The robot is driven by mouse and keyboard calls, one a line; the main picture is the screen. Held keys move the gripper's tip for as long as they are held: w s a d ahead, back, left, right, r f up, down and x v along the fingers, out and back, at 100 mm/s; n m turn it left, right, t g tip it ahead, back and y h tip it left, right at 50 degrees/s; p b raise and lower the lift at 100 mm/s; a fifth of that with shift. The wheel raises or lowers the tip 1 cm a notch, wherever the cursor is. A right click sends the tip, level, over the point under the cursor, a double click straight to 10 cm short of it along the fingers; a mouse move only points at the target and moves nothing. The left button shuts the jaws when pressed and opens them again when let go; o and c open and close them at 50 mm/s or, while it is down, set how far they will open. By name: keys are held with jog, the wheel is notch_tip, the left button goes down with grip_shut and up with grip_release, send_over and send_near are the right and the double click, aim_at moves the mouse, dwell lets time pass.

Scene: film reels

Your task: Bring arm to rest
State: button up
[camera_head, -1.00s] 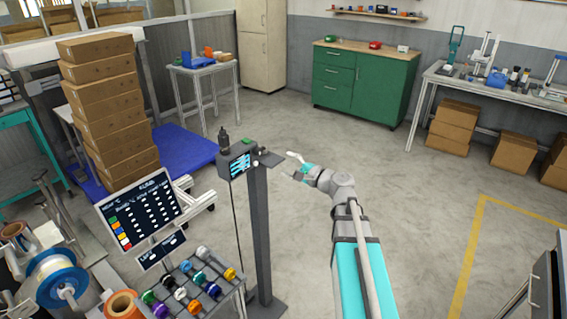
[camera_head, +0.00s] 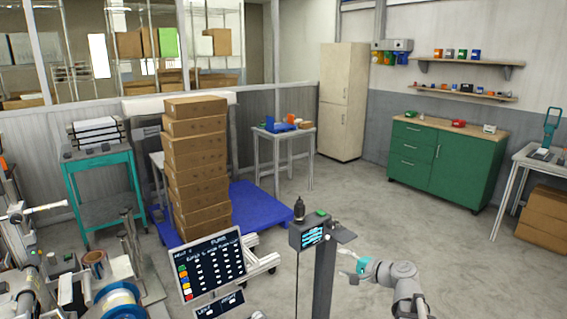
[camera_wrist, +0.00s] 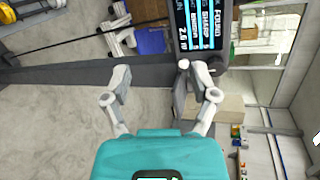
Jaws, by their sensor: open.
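My gripper (camera_head: 348,262) is at the lower right of the head view, beside a grey post-mounted device (camera_head: 309,232) with a lit screen and a small side plate (camera_head: 341,232). In the wrist view my gripper (camera_wrist: 162,88) has its two fingers spread apart with nothing between them. The device's screen (camera_wrist: 199,25) shows beyond the fingers in the wrist view, and its plate is close to the right finger. I cannot tell whether they touch. My arm extends down to the bottom edge of the head view.
A sign board (camera_head: 211,264) and film reels (camera_head: 115,303) stand at the lower left. Stacked cartons (camera_head: 197,170) rest on a blue pallet (camera_head: 262,205). A green cabinet (camera_head: 445,160) stands at the right. The floor (camera_head: 400,220) between is clear.

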jog(key=s+a+f+n+g+h+p, duration=0.1)
jog(key=s+a+f+n+g+h, duration=0.3)
jog(key=s+a+f+n+g, duration=0.25)
jog(key=s+d+f+n+g+h+p, duration=0.1)
jog(key=s+d+f+n+g+h, duration=0.2)
jog(key=s, duration=0.6)
jog(key=shift+s+d+f+n+g+h, duration=0.4)
jog(key=shift+d+f+n+h, duration=0.5)
jog(key=shift+h, duration=0.9)
